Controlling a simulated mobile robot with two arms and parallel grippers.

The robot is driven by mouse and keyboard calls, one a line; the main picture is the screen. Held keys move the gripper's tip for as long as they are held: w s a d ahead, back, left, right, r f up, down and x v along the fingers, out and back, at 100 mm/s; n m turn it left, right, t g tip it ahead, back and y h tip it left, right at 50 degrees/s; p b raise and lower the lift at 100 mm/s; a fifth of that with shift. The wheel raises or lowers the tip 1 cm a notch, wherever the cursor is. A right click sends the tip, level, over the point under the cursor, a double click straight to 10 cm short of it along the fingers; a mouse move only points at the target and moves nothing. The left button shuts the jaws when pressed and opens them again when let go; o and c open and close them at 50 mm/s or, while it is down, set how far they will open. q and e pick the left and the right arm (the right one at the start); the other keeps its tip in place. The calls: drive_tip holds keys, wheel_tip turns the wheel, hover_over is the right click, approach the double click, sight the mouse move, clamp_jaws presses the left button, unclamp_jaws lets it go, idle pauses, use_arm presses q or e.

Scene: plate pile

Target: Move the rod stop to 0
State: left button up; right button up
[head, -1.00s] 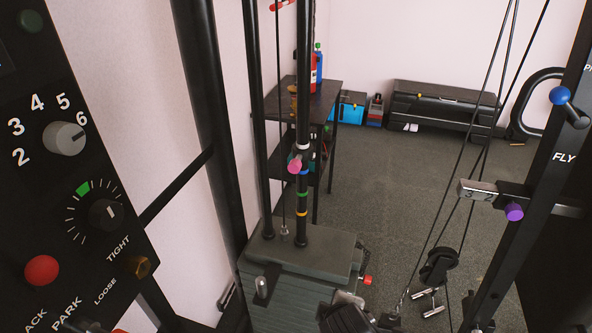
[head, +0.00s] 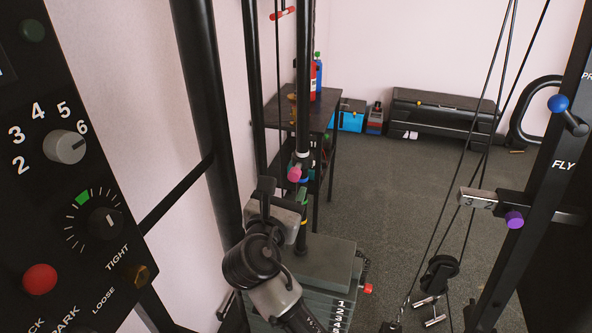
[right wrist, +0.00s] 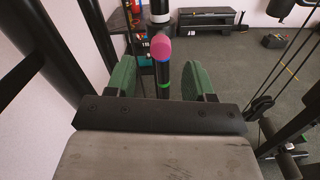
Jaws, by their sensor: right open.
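A collar with a pink knob, which I take for the rod stop (head: 294,173), sits on a black upright rod (head: 303,112) above the weight stack. A white band shows at the collar's top; blue, green and yellow bands show below it. In the right wrist view the pink knob (right wrist: 160,49) stands ahead, framed between my green finger pads. My right gripper (head: 283,194) is open and empty, just below and in front of the knob, apart from it. It hides part of the lower rod. I cannot read a 0 mark on the rod. My left gripper is not in view.
A control panel (head: 60,215) with dials and a red button fills the left. A thick black post (head: 200,100) stands beside the rod. The weight stack (head: 325,262) is below. Cables and a purple knob (head: 514,220) are at right. A small table (head: 332,98) stands behind.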

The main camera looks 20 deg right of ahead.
sight(293, 179)
drive_tip(key=x, duration=0.7)
drive_tip(key=shift+w+d, duration=0.1)
drive_tip(key=shift+f, duration=0.1)
clamp_jaws()
